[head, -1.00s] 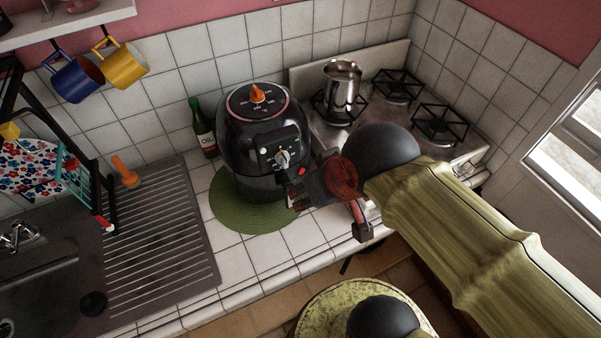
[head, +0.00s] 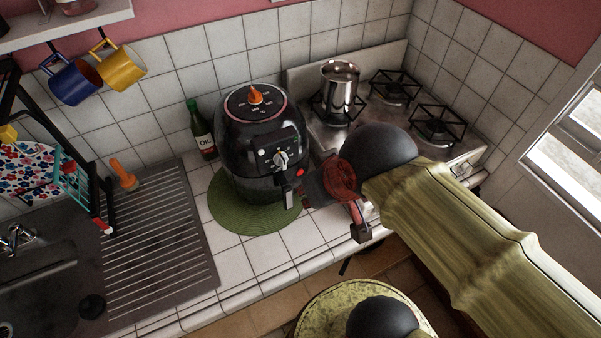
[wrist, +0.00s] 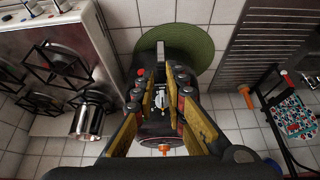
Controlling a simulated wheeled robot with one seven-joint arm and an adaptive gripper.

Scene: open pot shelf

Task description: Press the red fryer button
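The black air fryer (head: 235,150) stands on a round green mat (head: 222,215), with an orange knob on top. Its red button (head: 300,172) is on the front panel, right of the silver dial (head: 281,160). In the wrist view, which is upside down, the red button (wrist: 140,72) shows beside the left finger. My gripper (head: 304,192) is in front of the fryer, right of its handle (head: 288,197) and just below the button in the picture. In the wrist view, my gripper (wrist: 165,77) is open, with the fryer front visible between its yellow-padded fingers. Contact with the button cannot be told.
A stove (head: 325,142) with a metal pot (head: 340,88) stands right of the fryer. An oil bottle (head: 203,132) stands behind left. A sink with a ribbed drainer (head: 160,245) lies left. The tiles (head: 250,255) in front of the mat are clear.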

